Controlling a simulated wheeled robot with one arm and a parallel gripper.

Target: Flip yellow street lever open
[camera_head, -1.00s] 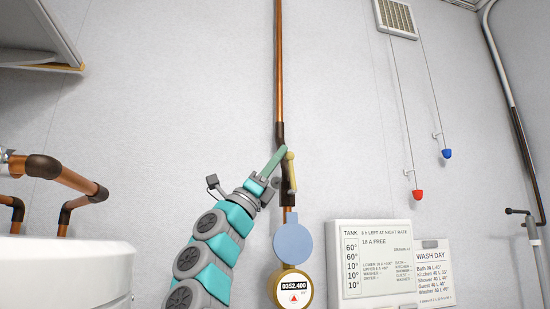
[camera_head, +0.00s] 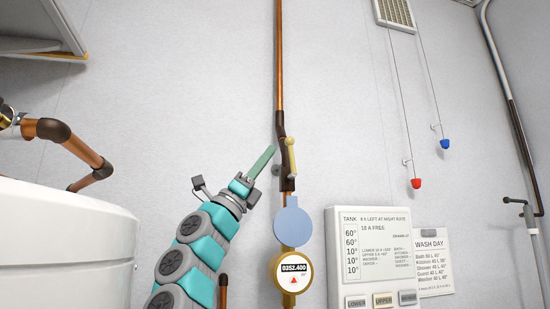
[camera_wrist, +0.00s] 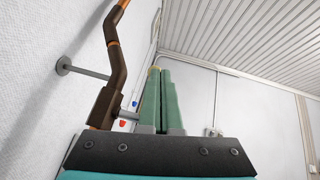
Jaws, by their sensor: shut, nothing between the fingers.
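The yellow lever (camera_head: 290,156) is on the dark valve body (camera_head: 287,181) of the copper pipe on the wall. In the head view it stands nearly upright, along the pipe. My gripper (camera_head: 270,149) has green fingers pressed together, with nothing between them. Its tips are just left of the lever in the head view, with a small gap in the picture. In the wrist view the shut fingers (camera_wrist: 160,78) point up beside the valve body (camera_wrist: 103,108). They hide most of the lever there; only a sliver of yellow shows at their tips.
A round brass meter (camera_head: 291,272) with an open blue lid (camera_head: 292,222) is below the valve. A tank panel (camera_head: 375,250) is to the right, with red (camera_head: 416,183) and blue (camera_head: 445,144) pulls above. A white tub (camera_head: 60,240) fills the lower left.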

